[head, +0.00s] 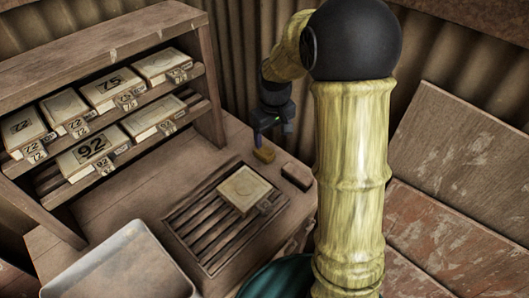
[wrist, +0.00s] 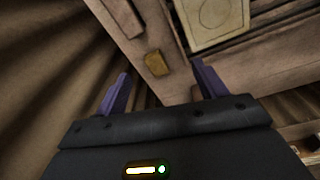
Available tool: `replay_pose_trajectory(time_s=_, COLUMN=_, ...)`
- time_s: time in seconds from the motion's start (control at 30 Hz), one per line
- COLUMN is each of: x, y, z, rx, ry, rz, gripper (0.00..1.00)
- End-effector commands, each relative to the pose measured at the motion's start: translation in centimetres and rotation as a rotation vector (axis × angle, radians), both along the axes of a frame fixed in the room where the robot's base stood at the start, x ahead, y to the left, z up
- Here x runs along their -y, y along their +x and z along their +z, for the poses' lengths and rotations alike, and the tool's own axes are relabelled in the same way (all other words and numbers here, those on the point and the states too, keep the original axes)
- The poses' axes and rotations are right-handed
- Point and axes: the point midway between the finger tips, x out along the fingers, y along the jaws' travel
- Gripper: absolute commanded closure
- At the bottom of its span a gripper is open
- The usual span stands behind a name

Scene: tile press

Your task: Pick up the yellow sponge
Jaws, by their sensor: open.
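The yellow sponge (head: 264,155) is a small block on the wooden bench top, close to the back edge by the corrugated wall. It also shows in the wrist view (wrist: 156,64), ahead of and between the fingertips. My gripper (head: 271,130) is above the sponge in the head view, pointing down. In the wrist view its two purple fingers (wrist: 160,82) are spread apart with nothing between them. The sponge lies beyond the fingertips, and I see no contact.
A dark brown block (head: 296,176) lies right of the sponge. A slatted tray (head: 196,237) bears a pale tile (head: 244,190). A wooden shelf (head: 170,15) with numbered tiles stands at left. A metal tray (head: 75,285) is at front left. Boards (head: 470,150) lean at right.

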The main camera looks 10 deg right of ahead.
Motion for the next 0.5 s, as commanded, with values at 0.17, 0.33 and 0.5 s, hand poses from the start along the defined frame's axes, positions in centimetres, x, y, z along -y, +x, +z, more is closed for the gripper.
replay_pose_trajectory(time_s=0.17, x=0.2, y=5.0, z=-0.1, rx=-0.044, ry=-0.007, rz=0.106, gripper=0.29)
replay_pose_trajectory(time_s=0.33, x=0.4, y=8.7, z=-0.5, rx=-0.081, ry=-0.008, rz=0.196, gripper=0.29)
replay_pose_trajectory(time_s=0.5, x=0.6, y=10.3, z=-0.8, rx=-0.100, ry=-0.007, rz=0.239, gripper=0.29)
